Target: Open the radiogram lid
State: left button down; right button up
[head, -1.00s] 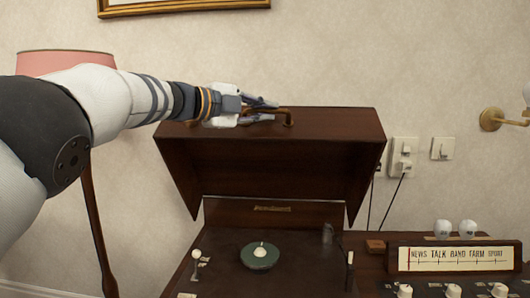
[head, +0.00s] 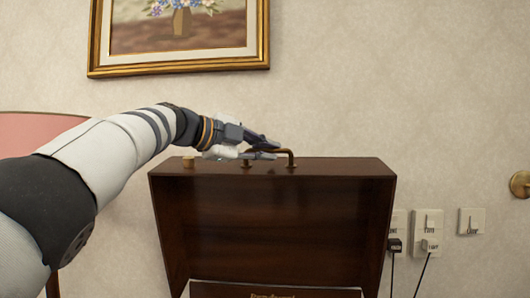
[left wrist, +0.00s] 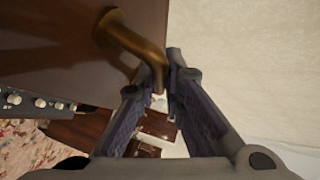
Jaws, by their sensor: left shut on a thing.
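The dark wooden radiogram lid (head: 280,225) is raised and stands steeply behind the cabinet, its hollow inner side facing me in the head view. A brass handle (head: 291,158) is fixed on its top edge face; it also shows in the left wrist view (left wrist: 130,40). My left gripper (head: 274,148) reaches in from the left and is shut on the handle. In the left wrist view its fingertips (left wrist: 168,76) close at the handle's bent end. My right gripper is not in view. The turntable deck is below the head view's frame.
The wall stands close behind the lid. A framed flower picture (head: 180,35) hangs above. Wall switches and sockets (head: 427,234) with plugs and cables are to the right. A pink lampshade (head: 40,126) is at the left, behind my arm.

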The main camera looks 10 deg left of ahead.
pick_arm(q)
jog(key=c, duration=1.7)
grip_release()
jog(key=shift+f, duration=0.1)
jog(key=v, duration=1.2)
